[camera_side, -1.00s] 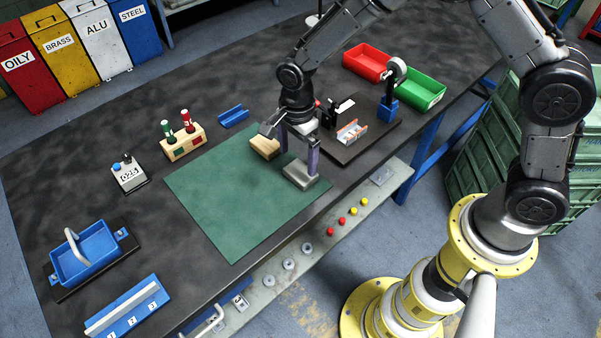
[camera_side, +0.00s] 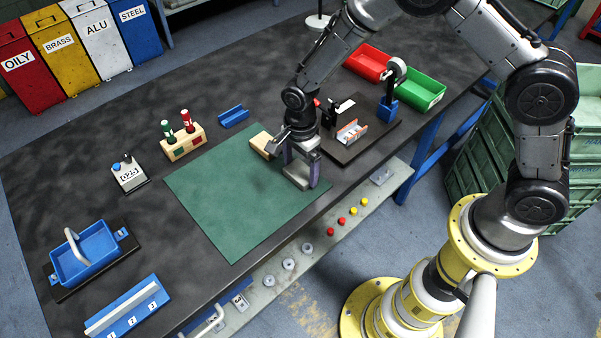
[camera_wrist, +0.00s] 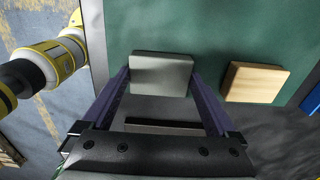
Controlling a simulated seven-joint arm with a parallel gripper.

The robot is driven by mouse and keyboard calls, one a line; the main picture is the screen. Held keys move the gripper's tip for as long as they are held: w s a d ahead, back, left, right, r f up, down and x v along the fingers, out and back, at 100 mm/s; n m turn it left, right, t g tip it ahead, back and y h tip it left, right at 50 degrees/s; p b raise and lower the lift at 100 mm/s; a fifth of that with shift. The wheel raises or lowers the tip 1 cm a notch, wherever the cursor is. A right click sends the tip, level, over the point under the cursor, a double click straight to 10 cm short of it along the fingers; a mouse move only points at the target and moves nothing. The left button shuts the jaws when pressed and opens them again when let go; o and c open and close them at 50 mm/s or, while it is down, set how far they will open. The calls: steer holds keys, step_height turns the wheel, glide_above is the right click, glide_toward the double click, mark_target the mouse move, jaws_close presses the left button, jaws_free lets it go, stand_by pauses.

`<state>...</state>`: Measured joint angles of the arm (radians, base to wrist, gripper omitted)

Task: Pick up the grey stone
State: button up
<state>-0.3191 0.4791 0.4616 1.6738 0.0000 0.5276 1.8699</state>
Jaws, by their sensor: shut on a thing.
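The grey stone (camera_wrist: 161,75) is a flat rectangular block, seen between my fingertips in the wrist view. In the side view the stone (camera_side: 297,173) is at the right corner of the green mat (camera_side: 230,205), partly hidden by my fingers. My gripper (camera_side: 300,172) is shut on the stone, with one purple finger at each side. The wrist view also shows my gripper (camera_wrist: 160,82) with both fingers touching the stone's ends. I cannot tell whether the stone is clear of the mat.
A tan wooden block (camera_side: 260,143) lies close beside my gripper at the mat's far edge. A dark board (camera_side: 362,128) with a small fixture stands to the right. Red (camera_side: 366,62) and green (camera_side: 420,90) bins stand behind it. The mat's left part is free.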

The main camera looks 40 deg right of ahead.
steer(key=c, duration=0.3)
steer(key=shift+r, duration=0.2)
steer(key=shift+r, duration=0.65)
steer(key=s+d+r, duration=0.4)
steer(key=s+r, duration=0.7)
steer(key=s, duration=0.2)
steer(key=shift+s+d+r, duration=0.15)
steer(key=shift+r, duration=0.05)
